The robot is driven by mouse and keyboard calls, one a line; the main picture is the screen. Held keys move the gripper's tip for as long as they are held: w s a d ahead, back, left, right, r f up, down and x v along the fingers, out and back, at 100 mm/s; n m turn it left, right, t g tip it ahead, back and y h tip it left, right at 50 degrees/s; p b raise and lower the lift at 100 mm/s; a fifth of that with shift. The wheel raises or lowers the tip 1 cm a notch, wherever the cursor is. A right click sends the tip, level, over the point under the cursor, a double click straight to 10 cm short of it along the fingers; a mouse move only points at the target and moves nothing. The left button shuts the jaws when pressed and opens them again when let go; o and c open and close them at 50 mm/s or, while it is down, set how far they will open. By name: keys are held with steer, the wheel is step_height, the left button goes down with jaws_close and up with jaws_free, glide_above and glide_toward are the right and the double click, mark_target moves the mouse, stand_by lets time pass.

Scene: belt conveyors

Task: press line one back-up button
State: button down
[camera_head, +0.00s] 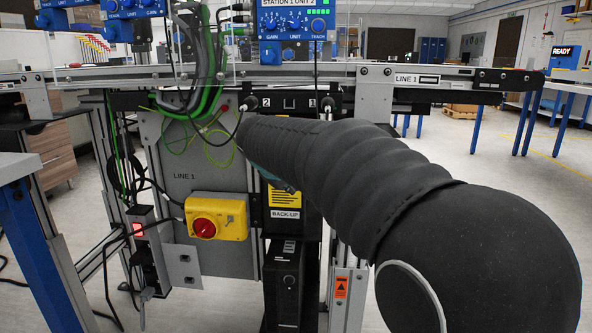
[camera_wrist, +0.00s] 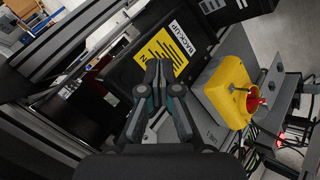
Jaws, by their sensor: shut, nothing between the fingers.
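The line one panel (camera_head: 180,165) carries a black unit with a yellow notice (camera_head: 285,197) and a white BACK-UP label (camera_head: 285,214). The same notice (camera_wrist: 172,47) and label (camera_wrist: 181,37) show rotated in the wrist view. No button can be made out at the label; my arm and fingers cover part of this area. My gripper (camera_wrist: 159,68) is shut and empty, its fingertips over the lower edge of the yellow notice in the wrist view. I cannot tell whether they touch it. In the head view my arm hides most of the gripper.
A yellow box (camera_head: 232,207) with a red rotary switch (camera_head: 204,227) sits left of the label. Green and black cables (camera_head: 200,80) hang above. The conveyor rail (camera_head: 150,75) crosses over the panel. A black case (camera_head: 282,285) stands below.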

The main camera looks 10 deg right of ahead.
steer(key=w+d+p, duration=0.2)
steer(key=w+p, duration=0.2)
steer(key=w, duration=0.4)
steer(key=shift+d, duration=0.3)
steer(key=shift+w, duration=0.15)
stand_by(1.2)
steer(key=shift+w+d+p, duration=0.15)
steer(key=shift+w+p, duration=0.15)
steer(key=shift+p, duration=0.1)
steer(key=shift+w+d, duration=0.1)
steer(key=shift+w, duration=0.3)
stand_by(0.5)
steer(key=shift+s, duration=0.15)
steer(key=shift+s+a+b, duration=0.25)
steer(key=shift+s+b, duration=0.05)
steer(key=shift+s, duration=0.35)
steer(key=shift+s, duration=0.1)
